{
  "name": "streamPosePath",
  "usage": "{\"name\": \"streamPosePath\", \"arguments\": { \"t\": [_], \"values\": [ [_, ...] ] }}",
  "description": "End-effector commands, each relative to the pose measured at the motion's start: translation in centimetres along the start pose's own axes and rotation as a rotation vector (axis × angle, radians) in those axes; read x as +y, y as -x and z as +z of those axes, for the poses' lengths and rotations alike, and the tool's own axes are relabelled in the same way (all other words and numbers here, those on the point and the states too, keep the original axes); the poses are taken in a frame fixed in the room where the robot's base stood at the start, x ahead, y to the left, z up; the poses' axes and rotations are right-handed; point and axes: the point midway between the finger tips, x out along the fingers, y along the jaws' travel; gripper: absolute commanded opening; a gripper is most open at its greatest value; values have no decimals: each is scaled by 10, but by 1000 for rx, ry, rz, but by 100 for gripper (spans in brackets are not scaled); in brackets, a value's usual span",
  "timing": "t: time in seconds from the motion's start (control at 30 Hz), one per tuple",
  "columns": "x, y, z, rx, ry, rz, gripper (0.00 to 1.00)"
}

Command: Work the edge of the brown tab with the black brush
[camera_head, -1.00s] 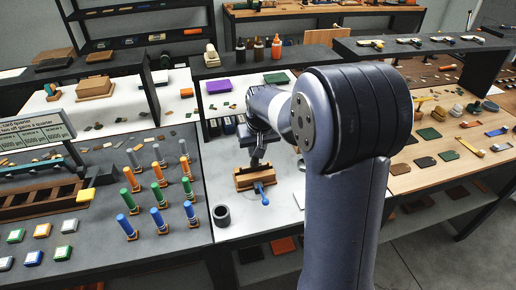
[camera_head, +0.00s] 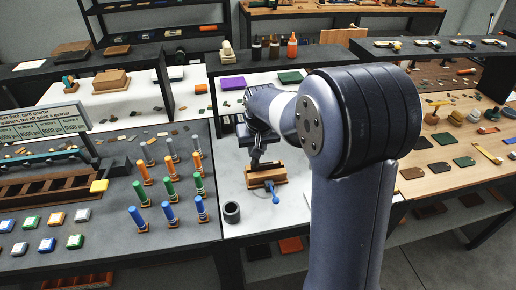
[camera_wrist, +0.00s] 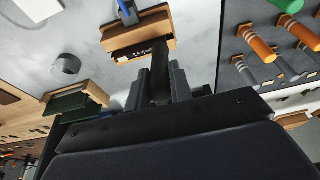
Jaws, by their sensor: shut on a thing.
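My gripper (camera_wrist: 160,88) is shut on a dark, upright piece, the black brush (camera_wrist: 160,65), whose far end reaches the edge of a wooden vise (camera_wrist: 163,24). A dark brown strip with small pale marks, seemingly the brown tab (camera_wrist: 130,53), lies along the vise's near side. The brush end is close to it; I cannot tell if they touch. In the head view my gripper (camera_head: 256,161) is over the back left of the vise (camera_head: 262,181), which has a blue screw handle (camera_head: 274,194) at its front. The brush and tab are too small to make out there.
Upright blue, green, orange and grey handles (camera_head: 167,190) crowd the dark table to the left. Green and dark pieces on a wooden block (camera_wrist: 75,103) are beside my gripper in the wrist view.

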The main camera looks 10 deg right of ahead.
Motion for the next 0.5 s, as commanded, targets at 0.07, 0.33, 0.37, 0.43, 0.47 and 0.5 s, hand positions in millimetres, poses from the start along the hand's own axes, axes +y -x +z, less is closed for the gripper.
{"name": "streamPosePath", "arguments": {
  "t": [0.07,0.33,0.37,0.43,0.47,0.5],
  "values": [
    [0,0,0,-1,-1,0,0],
    [17,0,0,-1,-3,1,0],
    [19,0,0,-1,-3,1,0],
    [24,0,0,-1,-2,1,0],
    [26,0,0,-1,-2,1,0],
    [29,0,0,-1,-3,1,0]
  ]
}}
